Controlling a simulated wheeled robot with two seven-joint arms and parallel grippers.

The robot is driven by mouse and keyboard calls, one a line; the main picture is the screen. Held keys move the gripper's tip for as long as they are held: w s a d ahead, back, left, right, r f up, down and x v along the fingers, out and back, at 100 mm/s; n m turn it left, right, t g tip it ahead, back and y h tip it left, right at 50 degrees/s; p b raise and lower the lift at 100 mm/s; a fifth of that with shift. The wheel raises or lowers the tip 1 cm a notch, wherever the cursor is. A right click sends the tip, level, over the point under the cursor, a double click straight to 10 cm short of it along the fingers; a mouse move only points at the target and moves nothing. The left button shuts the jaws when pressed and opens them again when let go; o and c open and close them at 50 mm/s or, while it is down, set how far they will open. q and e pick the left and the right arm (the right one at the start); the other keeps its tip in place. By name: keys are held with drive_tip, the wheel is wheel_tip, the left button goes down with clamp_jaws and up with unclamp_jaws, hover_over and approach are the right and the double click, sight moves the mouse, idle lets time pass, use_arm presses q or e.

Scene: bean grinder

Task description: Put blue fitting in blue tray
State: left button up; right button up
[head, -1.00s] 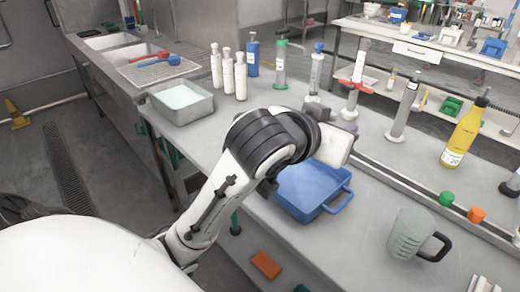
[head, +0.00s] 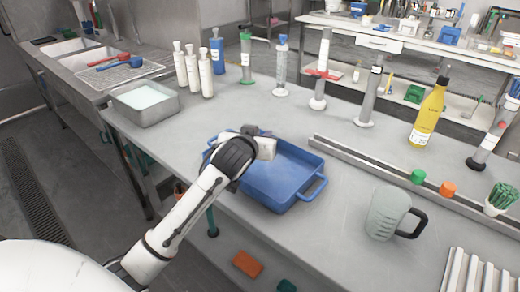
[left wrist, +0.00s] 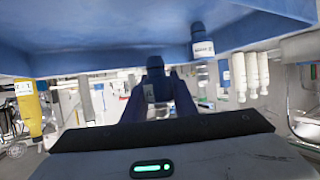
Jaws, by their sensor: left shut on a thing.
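The blue tray (head: 292,182) lies on the grey bench, with its handle toward the right. My left gripper (head: 262,147) is over the tray's left back part; its fingers are hidden behind the hand in the head view. In the left wrist view, which looks upside down, the left gripper's fingers (left wrist: 158,82) are shut on a small dark blue piece, the blue fitting (left wrist: 155,88). The tray's blue surface (left wrist: 100,35) fills the top of that view, close to the fingers. I cannot tell whether the fitting touches the tray. My right gripper is not in view.
A grey jug (head: 386,212) stands right of the tray. A metal rail (head: 390,180) runs behind it, with green and orange caps (head: 418,176) near it. Bottles, cylinders and a metal pan (head: 145,103) stand at the back. The bench's front edge is close to the tray.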

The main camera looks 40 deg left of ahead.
use_arm(q)
drive_tip(key=shift+f, duration=2)
drive_tip(key=shift+f, duration=0.2)
drive_tip(key=o, duration=1)
drive_tip(key=shift+o, duration=0.2)
drive_tip(key=shift+r, duration=0.1)
drive_tip(key=shift+r, duration=0.25)
drive_tip(key=v, duration=1.2)
drive_tip(key=shift+f, duration=0.1)
